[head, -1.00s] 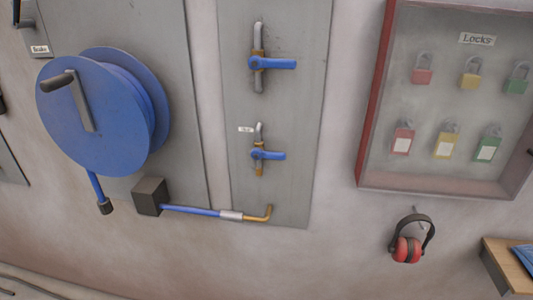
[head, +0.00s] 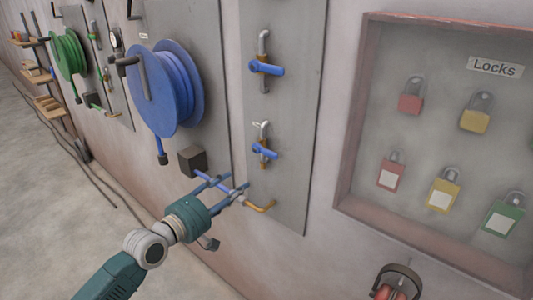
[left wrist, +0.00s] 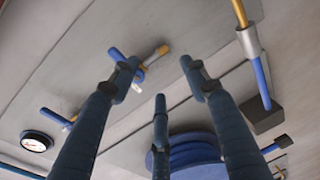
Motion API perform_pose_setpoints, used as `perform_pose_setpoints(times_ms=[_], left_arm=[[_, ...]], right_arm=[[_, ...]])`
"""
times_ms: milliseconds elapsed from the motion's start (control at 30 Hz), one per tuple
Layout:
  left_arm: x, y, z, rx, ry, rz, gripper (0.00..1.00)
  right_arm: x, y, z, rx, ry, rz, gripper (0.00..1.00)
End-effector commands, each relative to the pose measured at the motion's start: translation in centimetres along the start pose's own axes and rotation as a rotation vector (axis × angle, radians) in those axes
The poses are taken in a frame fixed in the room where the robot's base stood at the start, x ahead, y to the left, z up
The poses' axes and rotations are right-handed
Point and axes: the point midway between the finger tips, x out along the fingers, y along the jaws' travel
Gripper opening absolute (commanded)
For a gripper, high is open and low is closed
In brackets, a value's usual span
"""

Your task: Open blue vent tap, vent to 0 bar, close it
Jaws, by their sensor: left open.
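Two blue-handled taps sit on vertical pipes on a grey panel: an upper tap (head: 266,68) and a lower tap (head: 264,150). Both handles lie across their pipes. A tiny label near the lower tap is unreadable. In the left wrist view the open fingers (left wrist: 158,82) point toward the panel, one overlapping the lower tap (left wrist: 117,54). A round white gauge (left wrist: 36,141) shows there; its reading is too small. My right gripper is out of view.
A blue hose reel (head: 170,90) and a dark box (head: 192,160) are left of the taps. A lock cabinet (head: 349,130) is at right, with red ear defenders (head: 395,285) below it. A green reel (head: 70,50) is farther left. Open floor lies at left.

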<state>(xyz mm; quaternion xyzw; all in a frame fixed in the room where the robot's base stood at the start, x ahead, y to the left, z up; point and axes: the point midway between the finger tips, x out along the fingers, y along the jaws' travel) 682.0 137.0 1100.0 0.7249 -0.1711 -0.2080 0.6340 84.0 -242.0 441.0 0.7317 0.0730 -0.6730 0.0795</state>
Motion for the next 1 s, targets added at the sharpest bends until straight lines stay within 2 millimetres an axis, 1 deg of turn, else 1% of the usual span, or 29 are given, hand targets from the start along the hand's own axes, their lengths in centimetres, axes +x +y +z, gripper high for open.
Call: perform_pose_setpoints(times_ms=[33,100,200,267,367,600,733,900,1000], left_arm=[[-0.2,2.7,0.8,-0.028,-0.028,0.033,0.46],[-0.4,5.2,1.8,-0.068,-0.059,0.065,0.46],[-0.4,6.9,2.5,-0.099,-0.082,0.085,0.46],[0.0,7.2,2.6,-0.106,-0.087,0.089,0.46],[1.3,7.5,2.7,-0.108,-0.086,0.090,0.46],[6.0,7.9,3.1,-0.105,-0.085,0.090,0.46],[8.0,8.0,3.2,-0.103,-0.085,0.090,0.46],[9.7,8.0,3.4,-0.104,-0.084,0.089,0.46],[10.0,8.0,3.4,-0.103,-0.085,0.089,0.46]], right_arm=[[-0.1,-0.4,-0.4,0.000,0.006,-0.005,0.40],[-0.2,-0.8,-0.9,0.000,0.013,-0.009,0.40],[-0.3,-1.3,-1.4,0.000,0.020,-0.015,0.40],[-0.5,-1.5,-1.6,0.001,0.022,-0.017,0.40],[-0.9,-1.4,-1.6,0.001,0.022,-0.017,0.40],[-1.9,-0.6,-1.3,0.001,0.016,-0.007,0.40],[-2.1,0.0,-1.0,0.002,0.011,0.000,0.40],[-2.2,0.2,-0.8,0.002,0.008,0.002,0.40],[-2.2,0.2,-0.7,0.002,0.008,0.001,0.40]])
